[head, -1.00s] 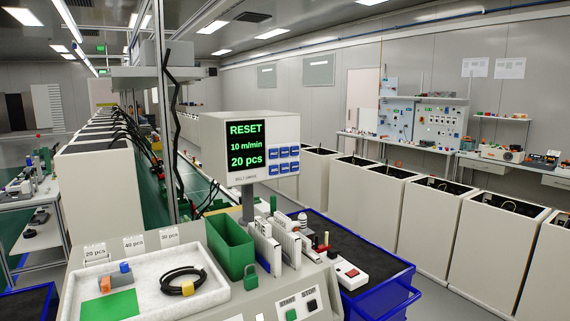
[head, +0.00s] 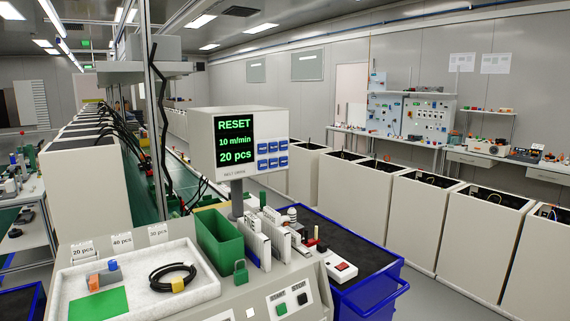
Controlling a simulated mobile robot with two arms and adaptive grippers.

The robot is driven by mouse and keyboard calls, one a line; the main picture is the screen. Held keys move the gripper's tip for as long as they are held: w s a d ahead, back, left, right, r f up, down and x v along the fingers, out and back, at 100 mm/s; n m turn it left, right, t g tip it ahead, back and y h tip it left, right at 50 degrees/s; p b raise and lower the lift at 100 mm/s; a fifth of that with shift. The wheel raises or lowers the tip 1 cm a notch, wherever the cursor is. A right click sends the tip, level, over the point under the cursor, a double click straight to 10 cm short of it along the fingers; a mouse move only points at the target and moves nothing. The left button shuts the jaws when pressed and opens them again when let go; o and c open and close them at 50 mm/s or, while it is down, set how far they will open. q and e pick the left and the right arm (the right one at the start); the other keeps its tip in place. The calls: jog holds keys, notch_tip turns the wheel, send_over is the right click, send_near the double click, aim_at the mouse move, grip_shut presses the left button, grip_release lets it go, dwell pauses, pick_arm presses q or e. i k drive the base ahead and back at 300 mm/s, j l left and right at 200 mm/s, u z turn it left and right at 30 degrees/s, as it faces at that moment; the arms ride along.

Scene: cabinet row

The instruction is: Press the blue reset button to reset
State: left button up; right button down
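The control box (head: 202,150) stands on a grey post above the console. Its black screen (head: 235,141) shows green text: RESET, 10 m/min, 20 pcs. Neither of my grippers is in view.
Below the box are a green bin (head: 219,243), a white tray (head: 72,284) with a black cable, and start and stop buttons (head: 291,303). A blue-edged cart (head: 370,297) stands at right.

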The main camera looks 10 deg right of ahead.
aim_at(283, 159)
jog(key=i+j+u, duration=0.1)
jog(key=i, duration=0.35)
jog(key=i+j+u, duration=0.1)
jog(key=i+j, duration=0.15)
jog(key=i, duration=0.2)
